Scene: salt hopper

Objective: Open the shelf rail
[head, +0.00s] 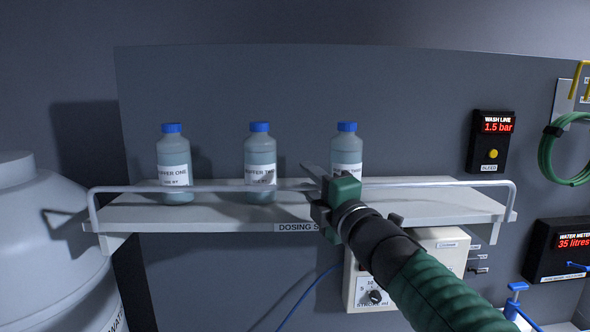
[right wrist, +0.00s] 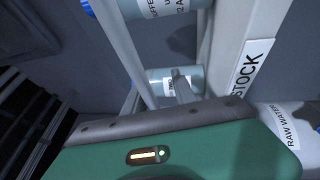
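The shelf rail (head: 225,188) is a thin pale bar across the front of the white dosing shelf (head: 420,207), with bent ends at both sides. It stands up at the shelf's front edge. My right gripper (head: 309,178), green and dark grey, reaches up to the middle of the rail. In the right wrist view the rail (right wrist: 125,45) runs close beside a grey finger (right wrist: 183,88). Whether the fingers touch or enclose the rail is hidden. My left gripper is out of view.
Blue-capped bottles stand behind the rail: the left one (head: 173,155), the middle one (head: 260,150) and the right one (head: 346,148), partly hidden by my gripper. A cream dosing box (head: 440,262) hangs below. A large white tank (head: 45,240) stands at left.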

